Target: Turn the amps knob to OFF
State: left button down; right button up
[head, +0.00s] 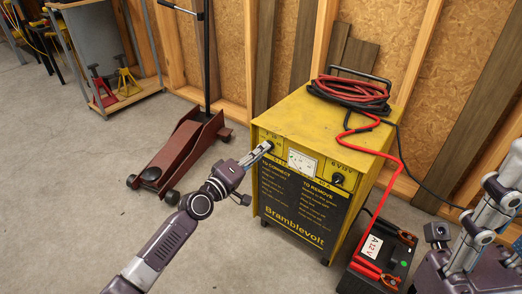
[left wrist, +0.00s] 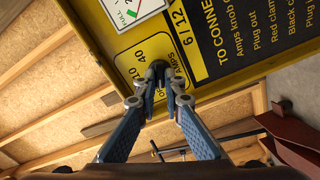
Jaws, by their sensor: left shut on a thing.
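The yellow battery charger (head: 378,140) stands on the floor, with the amps knob at the upper left of its front. My left gripper (head: 266,147) reaches in from the left and is shut on the amps knob. In the left wrist view, the fingertips (left wrist: 164,75) close around the dark amps knob (left wrist: 166,67), beside the AMPS, OFF, 10 and 40 labels. The fingers largely hide the knob, so I cannot tell where it points. My right gripper (head: 490,215) is partly in view at the right edge, away from the charger's front; its opening is unclear.
A second black knob (head: 338,179) and a meter (head: 302,161) are on the front. Red and black cables (head: 350,90) lie on top. A battery (head: 378,262) with red clamps stands at the right. A red floor jack (head: 180,150) stands behind left. Floor at left is clear.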

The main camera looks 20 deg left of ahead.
pick_arm(q)
jog(key=shift+a, duration=0.1)
dwell(0.4)
jog(key=c, duration=2)
grip_release()
jog(key=shift+c, duration=0.2)
jog(key=v, duration=1.2)
